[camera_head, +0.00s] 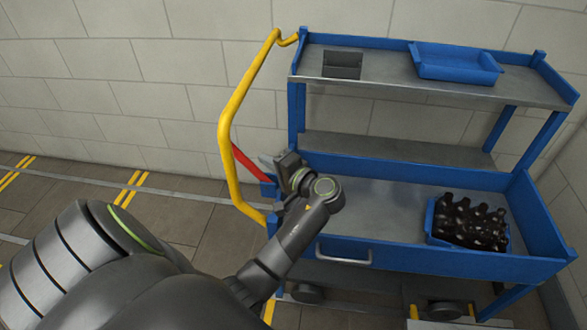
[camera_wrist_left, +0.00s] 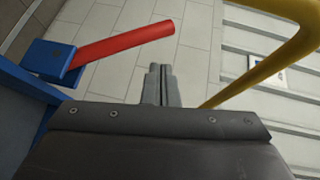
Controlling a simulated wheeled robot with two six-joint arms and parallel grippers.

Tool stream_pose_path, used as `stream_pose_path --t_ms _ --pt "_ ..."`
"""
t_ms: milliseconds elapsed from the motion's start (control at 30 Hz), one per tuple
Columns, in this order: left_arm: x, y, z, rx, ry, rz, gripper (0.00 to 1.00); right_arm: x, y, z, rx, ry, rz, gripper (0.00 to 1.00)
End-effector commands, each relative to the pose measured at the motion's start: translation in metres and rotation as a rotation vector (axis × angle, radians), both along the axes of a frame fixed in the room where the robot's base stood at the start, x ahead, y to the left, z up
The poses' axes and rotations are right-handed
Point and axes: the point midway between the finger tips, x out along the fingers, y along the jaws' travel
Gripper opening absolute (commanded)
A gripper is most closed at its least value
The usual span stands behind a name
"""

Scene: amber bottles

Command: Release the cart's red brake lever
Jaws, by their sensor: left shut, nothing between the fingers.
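The red brake lever (camera_head: 246,162) slants up and to the left from a blue block at the left end of the blue cart (camera_head: 400,244), near the yellow handle. In the left wrist view the red lever (camera_wrist_left: 125,43) runs from its blue mounting block (camera_wrist_left: 52,60) toward the upper middle. My left gripper (camera_head: 265,160) is beside the lever, to its right in the head view. Its fingertips (camera_wrist_left: 159,70) are shut and empty, below the lever's free end in the wrist view, and appear apart from it. My right gripper is not in view.
The yellow handle (camera_head: 229,130) bends around the cart's left end, close to my gripper. A blue crate of dark bottles (camera_head: 468,222) sits on the lower deck at right. An empty blue tray (camera_head: 455,62) is on the top shelf. A tiled wall stands behind.

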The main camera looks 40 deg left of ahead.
Motion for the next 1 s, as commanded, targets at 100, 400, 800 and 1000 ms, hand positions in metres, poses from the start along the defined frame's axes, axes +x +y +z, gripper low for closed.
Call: stream_pose_path --t_ms 100,400,800,1000 --pt "-0.002 -0.025 0.004 -0.005 0.000 -0.001 0.00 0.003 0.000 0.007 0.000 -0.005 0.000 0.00" --pt "-0.007 -0.075 0.010 -0.002 -0.001 0.000 0.00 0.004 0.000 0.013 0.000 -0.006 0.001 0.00" --pt "-0.009 -0.093 0.013 0.002 -0.002 0.000 0.00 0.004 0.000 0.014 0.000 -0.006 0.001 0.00" --pt "-0.009 -0.093 0.013 0.002 -0.002 0.000 0.00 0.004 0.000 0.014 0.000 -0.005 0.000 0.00"
